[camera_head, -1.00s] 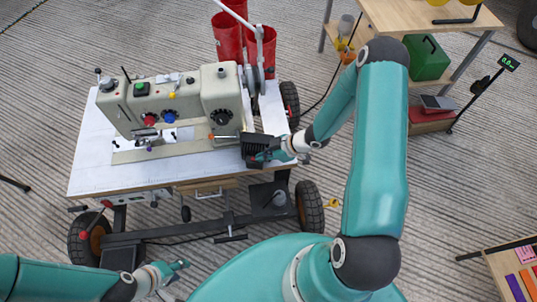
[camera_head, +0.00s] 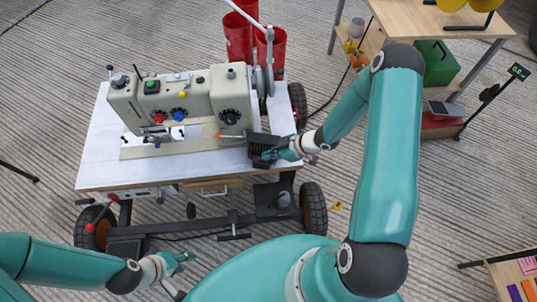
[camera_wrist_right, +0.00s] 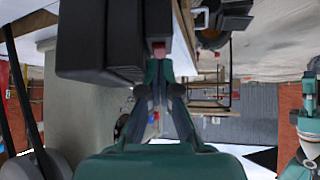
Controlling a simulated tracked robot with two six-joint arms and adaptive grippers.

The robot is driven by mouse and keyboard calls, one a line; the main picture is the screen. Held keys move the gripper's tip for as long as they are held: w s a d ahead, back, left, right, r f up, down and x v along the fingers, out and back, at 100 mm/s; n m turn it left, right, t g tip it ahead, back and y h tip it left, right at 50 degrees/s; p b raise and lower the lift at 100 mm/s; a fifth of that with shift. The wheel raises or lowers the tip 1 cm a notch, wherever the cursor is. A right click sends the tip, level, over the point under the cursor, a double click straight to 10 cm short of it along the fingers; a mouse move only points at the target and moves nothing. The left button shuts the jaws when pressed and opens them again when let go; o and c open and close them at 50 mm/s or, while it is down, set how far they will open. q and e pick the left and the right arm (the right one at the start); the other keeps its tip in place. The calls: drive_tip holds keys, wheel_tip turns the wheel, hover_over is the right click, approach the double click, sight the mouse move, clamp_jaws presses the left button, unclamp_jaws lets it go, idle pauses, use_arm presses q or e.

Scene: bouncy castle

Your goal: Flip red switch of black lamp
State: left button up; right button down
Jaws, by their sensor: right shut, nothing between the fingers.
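The black lamp (camera_head: 262,147) is a ribbed black box at the right end of the white machine table. In the right wrist view it fills the upper left as a dark block (camera_wrist_right: 95,45). A small red piece, which looks like the red switch (camera_wrist_right: 159,49), shows just past my fingertips there. My right gripper (camera_head: 268,157) is shut and empty, close against the lamp's near right side; it also shows in the wrist view (camera_wrist_right: 158,68). I cannot tell if it touches the switch. My left gripper (camera_head: 187,258) hangs low, in front of the table, away from the lamp; its jaw opening is unclear.
A beige sewing machine (camera_head: 185,105) stands on the wheeled white table (camera_head: 110,165), left of the lamp. Red bins (camera_head: 238,38) stand behind. A wooden workbench (camera_head: 440,18) with a green box (camera_head: 436,62) is at upper right.

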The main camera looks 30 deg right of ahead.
drive_tip(key=shift+r+p, duration=0.65)
drive_tip(key=shift+r, duration=0.05)
drive_tip(key=p+v, duration=0.4)
drive_tip(key=v, duration=0.8)
drive_tip(key=shift+s+d+f, duration=0.1)
